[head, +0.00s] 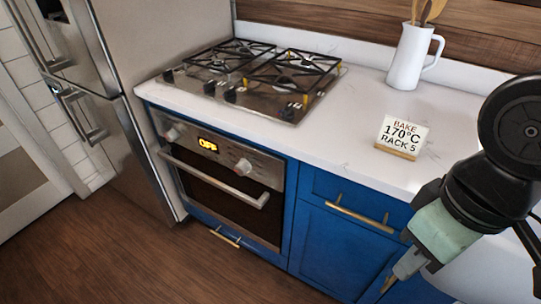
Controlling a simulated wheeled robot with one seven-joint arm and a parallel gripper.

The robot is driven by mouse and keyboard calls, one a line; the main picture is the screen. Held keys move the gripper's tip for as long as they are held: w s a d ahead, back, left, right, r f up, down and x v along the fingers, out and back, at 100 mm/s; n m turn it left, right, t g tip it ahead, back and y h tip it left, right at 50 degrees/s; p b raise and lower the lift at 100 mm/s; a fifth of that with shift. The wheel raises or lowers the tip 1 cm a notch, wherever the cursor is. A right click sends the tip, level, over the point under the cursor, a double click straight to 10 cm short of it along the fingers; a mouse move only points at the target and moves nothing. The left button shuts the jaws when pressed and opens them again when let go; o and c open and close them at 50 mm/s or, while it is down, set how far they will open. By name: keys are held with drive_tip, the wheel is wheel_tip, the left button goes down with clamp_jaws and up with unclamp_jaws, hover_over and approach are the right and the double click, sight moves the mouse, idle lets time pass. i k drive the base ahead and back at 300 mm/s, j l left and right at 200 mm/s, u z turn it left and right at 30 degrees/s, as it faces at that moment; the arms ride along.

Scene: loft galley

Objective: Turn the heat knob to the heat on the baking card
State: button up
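The baking card (402,136) stands on the white counter right of the hob and reads "BAKE 170°C RACK 5". The built-in oven (222,190) has a steel panel with a left knob (172,134) and a right knob (242,167). Small marks surround the right knob; they are too small to read, and which knob sets heat is not clear. The lit yellow display (208,146) between them appears to read "OFF". My gripper (390,284) is at the lower right, in front of the blue cabinets, pointing down and left, well apart from both knobs. Its finger opening cannot be made out.
The oven door handle (215,178) sticks out below the panel. A gas hob (255,75) and a white jug (412,58) with wooden utensils are on the counter (350,110). A steel fridge (130,110) stands left. The floor before the oven is clear.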

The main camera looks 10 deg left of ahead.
sight(243, 166)
drive_tip(key=j+u, duration=1.1)
drive_tip(key=l, duration=0.1)
